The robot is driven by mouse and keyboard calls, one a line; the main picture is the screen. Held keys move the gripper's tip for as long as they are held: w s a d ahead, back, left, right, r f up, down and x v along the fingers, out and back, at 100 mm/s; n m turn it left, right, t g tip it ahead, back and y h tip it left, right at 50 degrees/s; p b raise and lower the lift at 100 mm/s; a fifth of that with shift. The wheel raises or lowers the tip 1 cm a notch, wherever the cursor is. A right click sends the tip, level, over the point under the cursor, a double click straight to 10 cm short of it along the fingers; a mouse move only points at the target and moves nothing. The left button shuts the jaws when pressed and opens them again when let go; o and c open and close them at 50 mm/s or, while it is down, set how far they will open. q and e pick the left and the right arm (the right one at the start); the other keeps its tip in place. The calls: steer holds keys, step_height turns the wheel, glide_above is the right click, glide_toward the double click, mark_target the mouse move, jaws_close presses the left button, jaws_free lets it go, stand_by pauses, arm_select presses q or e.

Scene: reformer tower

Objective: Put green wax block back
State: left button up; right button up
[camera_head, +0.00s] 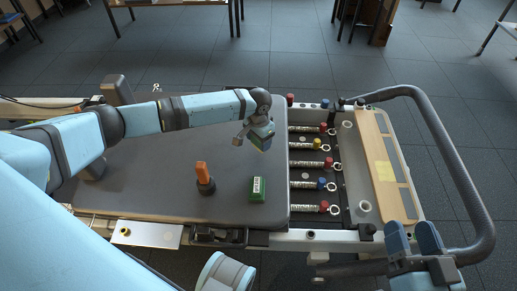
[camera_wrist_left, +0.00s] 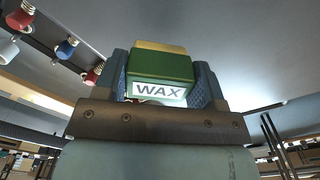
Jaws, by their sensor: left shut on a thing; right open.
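A green wax block with a cream-yellow face (camera_wrist_left: 163,66) and a white "WAX" label is between my left gripper's fingers (camera_wrist_left: 166,88) in the left wrist view. In the head view my left gripper (camera_head: 262,139) is shut on it above the right part of the grey padded carriage (camera_head: 150,195); the block is mostly hidden there. Another green block (camera_head: 258,188) with a white label lies on the carriage near its front right corner, below my left gripper in the picture. My right gripper (camera_head: 415,242) is open and empty at the lower right, beside the reformer frame.
An orange-handled tool with a dark base (camera_head: 203,178) stands on the carriage left of the lying green block. Several springs (camera_head: 307,163) with coloured ends lie right of the carriage. A wooden platform (camera_head: 382,160) and a curved grey bar (camera_head: 465,170) bound the right side.

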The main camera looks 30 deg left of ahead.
mark_target(258, 146)
arm_select(q)
step_height(258, 146, down, 4)
steer(key=shift+r+b, duration=0.15)
steer(key=shift+b, duration=0.45)
arm_select(e)
step_height(258, 146, down, 2)
steer(key=shift+a+f+g, duration=0.1)
steer(key=shift+f+g, duration=0.1)
steer(key=shift+g, duration=0.3)
steer(key=shift+r, duration=0.1)
arm_select(q)
steer(key=o, duration=0.8)
steer(key=shift+o, duration=0.2)
steer(key=shift+r, duration=0.1)
step_height(258, 146, up, 11)
steer(key=p, duration=0.5)
steer(key=shift+r+p, duration=0.4)
steer(key=shift+r, duration=0.1)
arm_select(e)
step_height(258, 146, up, 7)
steer(key=t, duration=0.3)
steer(key=shift+s+d+r, duration=0.15)
steer(key=shift+s+d, duration=0.05)
steer(key=shift+d, duration=0.2)
